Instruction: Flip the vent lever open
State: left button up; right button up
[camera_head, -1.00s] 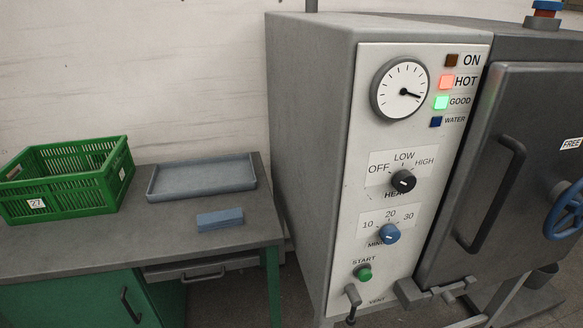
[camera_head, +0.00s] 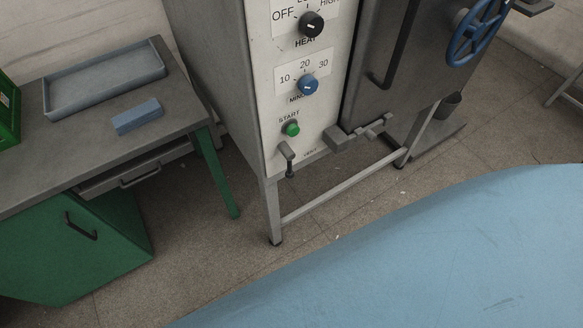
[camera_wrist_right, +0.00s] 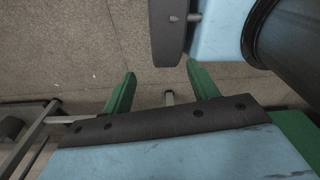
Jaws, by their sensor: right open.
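The vent lever (camera_head: 289,159) is a small grey handle at the bottom of the machine's front panel, beside the VENT label. It hangs downward from its pivot. In the right wrist view my right gripper (camera_wrist_right: 160,88) shows two green fingers spread apart with nothing between them; the floor and a metal bar lie beyond. I cannot make out the lever in that view. My left gripper is not in either view.
The front panel (camera_head: 255,90) holds a HEAT knob (camera_head: 311,24), a blue minutes knob (camera_head: 308,85) and a green START button (camera_head: 292,129). A door latch (camera_head: 360,132) juts out at right. A workbench (camera_head: 40,185) with a tray (camera_head: 105,78) and blue block (camera_head: 137,117) stands left.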

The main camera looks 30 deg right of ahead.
aim_at(290, 166)
jog(key=u, duration=1.15)
jog(key=k, duration=0.35)
jog(key=z, duration=1.05)
